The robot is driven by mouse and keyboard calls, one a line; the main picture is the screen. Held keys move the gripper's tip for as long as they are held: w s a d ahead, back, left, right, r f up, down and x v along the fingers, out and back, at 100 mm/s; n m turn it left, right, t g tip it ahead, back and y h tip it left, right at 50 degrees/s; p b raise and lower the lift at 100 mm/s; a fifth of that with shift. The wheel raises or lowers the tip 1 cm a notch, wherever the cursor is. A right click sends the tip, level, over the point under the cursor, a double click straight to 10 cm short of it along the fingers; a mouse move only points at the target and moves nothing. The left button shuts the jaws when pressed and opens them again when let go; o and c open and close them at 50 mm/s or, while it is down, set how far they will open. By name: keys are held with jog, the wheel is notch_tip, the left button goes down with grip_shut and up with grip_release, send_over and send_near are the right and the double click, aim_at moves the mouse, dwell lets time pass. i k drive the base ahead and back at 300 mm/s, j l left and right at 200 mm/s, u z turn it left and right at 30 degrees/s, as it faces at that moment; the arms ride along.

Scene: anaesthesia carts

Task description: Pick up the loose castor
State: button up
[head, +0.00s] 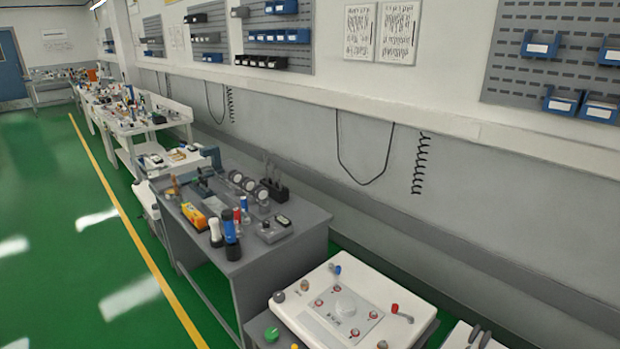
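I cannot pick out the loose castor with certainty. Several small round pieces with pale faces and dark rims (250,185) stand in a row on the grey bench (305,216); they are too small to tell whether any is a castor. A white panel-topped unit (318,327) stands in front of the bench, with small knobs and coloured fittings around its top. A small dark round piece (278,297) sits at its left edge; I cannot tell what it is. My gripper is not in view.
The bench also holds a yellow tool (194,216), dark blue-topped bottles (231,240) and a grey box (273,230). A green round piece (271,334) lies below. White benches (150,126) crowd the left distance. The green floor (60,240) left of the yellow line is clear.

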aim_at(261, 192)
jog(key=i+j+z, duration=0.25)
jog(key=j, duration=0.15)
jog(key=i+j+z, duration=0.15)
jog(key=j+z, duration=0.15)
jog(key=i+j+z, duration=0.1)
jog(key=j+z, duration=0.15)
jog(key=j, duration=0.3)
jog(key=i+j+z, duration=0.1)
jog(key=j+z, duration=0.2)
jog(key=j, duration=0.2)
jog(key=j+z, duration=0.25)
jog(key=j, duration=0.2)
jog(key=i+j, duration=0.1)
jog(key=j, duration=0.9)
jog(key=i+j+z, duration=0.1)
jog(key=j, duration=0.85)
jog(key=i+j, duration=0.1)
jog(key=j, duration=0.9)
jog(key=i+j, duration=0.15)
jog(key=j, duration=0.15)
jog(key=i+j, duration=0.15)
jog(key=j, duration=0.2)
jog(key=l+z, duration=0.05)
